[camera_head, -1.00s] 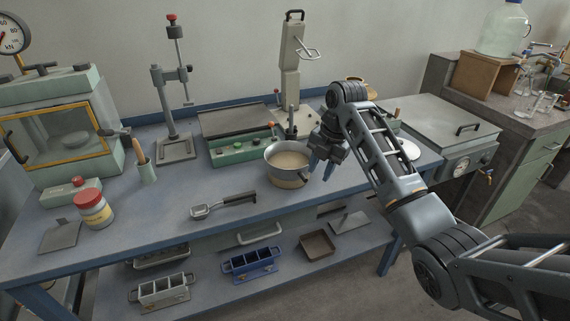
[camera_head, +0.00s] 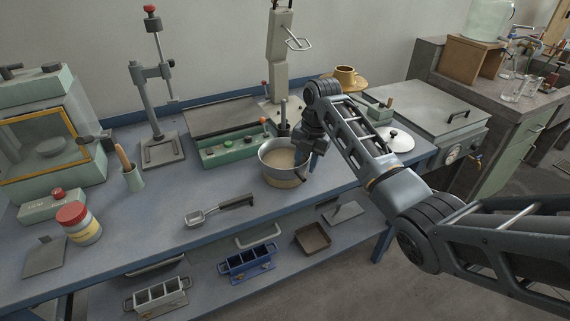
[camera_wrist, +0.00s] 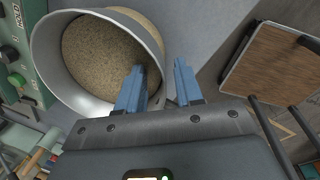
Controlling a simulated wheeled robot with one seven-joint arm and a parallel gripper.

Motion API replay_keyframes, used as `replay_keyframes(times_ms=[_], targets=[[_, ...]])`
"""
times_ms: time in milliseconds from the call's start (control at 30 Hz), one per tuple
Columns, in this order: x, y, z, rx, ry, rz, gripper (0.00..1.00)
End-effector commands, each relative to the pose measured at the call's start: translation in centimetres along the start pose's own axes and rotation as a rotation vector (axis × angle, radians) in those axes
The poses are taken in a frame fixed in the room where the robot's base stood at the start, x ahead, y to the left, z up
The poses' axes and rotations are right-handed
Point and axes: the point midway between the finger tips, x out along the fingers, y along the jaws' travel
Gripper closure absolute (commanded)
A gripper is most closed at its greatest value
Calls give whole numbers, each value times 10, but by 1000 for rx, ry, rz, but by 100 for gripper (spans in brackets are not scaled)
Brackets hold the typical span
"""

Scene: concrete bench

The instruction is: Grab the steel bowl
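The steel bowl (camera_head: 268,150) stands on the blue bench, holding a tan, grainy fill. In the wrist view the bowl (camera_wrist: 45,68) is at the upper left, with its rim near my gripper. My gripper (camera_head: 312,160) is at the bowl's right side in the head view. In the wrist view my gripper (camera_wrist: 160,80) has two blue fingers, apart, with the bowl's right wall between them; one finger is over the inside and the other is outside. Whether either finger touches the wall cannot be told.
A green control box (camera_head: 232,149) stands close behind the bowl, and a press (camera_head: 284,60) rises behind it. A scoop (camera_head: 215,210) lies in front on the bench. A white lid-like disc (camera_head: 397,140) is to the right. The bench front near the scoop is mostly clear.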

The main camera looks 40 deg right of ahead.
Motion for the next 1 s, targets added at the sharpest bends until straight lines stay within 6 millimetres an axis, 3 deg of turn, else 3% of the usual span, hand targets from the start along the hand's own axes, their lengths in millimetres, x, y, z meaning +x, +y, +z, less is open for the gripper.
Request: replay_keyframes(times_ms=[133,400,800,1000], targets=[[15,0,0,-1,0,-1,64],[18,0,0,0,-1,0,64],[18,0,0,0,-1,1,100],[18,0,0,0,-1,1,100]])
